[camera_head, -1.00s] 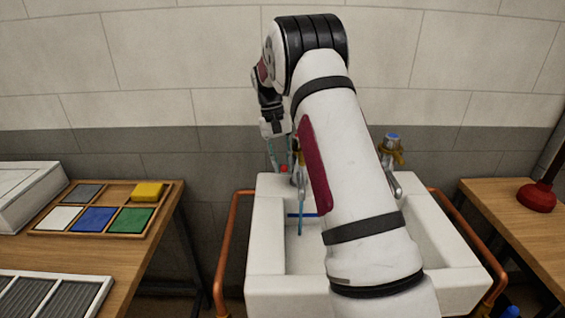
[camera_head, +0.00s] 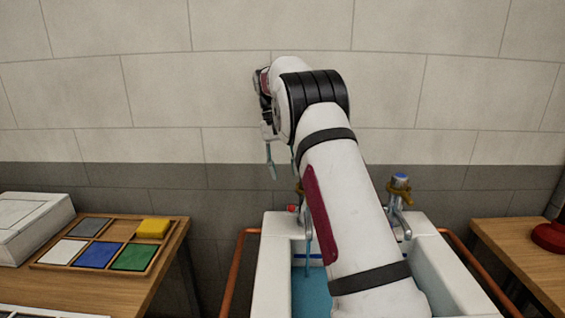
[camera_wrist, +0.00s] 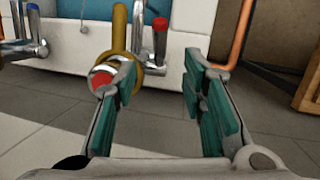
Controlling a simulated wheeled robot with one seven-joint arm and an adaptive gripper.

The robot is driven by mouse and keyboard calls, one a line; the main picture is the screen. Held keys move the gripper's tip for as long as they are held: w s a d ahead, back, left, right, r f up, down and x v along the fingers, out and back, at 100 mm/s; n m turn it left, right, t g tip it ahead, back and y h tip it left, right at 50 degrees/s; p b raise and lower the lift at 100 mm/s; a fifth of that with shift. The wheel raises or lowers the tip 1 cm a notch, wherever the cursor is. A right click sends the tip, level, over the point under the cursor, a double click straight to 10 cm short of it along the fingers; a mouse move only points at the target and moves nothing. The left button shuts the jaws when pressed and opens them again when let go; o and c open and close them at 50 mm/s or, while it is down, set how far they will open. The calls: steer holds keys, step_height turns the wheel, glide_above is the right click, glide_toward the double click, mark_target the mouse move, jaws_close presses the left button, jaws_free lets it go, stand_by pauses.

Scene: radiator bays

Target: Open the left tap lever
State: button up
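The left tap (camera_head: 298,209) is at the back of the white sink (camera_head: 275,256), mostly hidden behind my arm; a bit of red shows there. A thin teal stream (camera_head: 308,230) hangs below it. In the wrist view, a brass fitting (camera_wrist: 119,40) with a red-faced end (camera_wrist: 103,80) is near the left finger, and a red-topped chrome piece (camera_wrist: 159,37) stands behind; I cannot tell which is the lever. My gripper (camera_wrist: 165,85) is open, its teal-padded fingers apart with nothing between them. In the head view, one finger (camera_head: 271,162) shows above and left of the tap.
Copper pipes (camera_head: 234,270) flank the sink. A left table holds a tray (camera_head: 172,238) of coloured blocks; a red plunger (camera_head: 550,237) rests on the right table.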

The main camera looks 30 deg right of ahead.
steer(key=shift+v, duration=1)
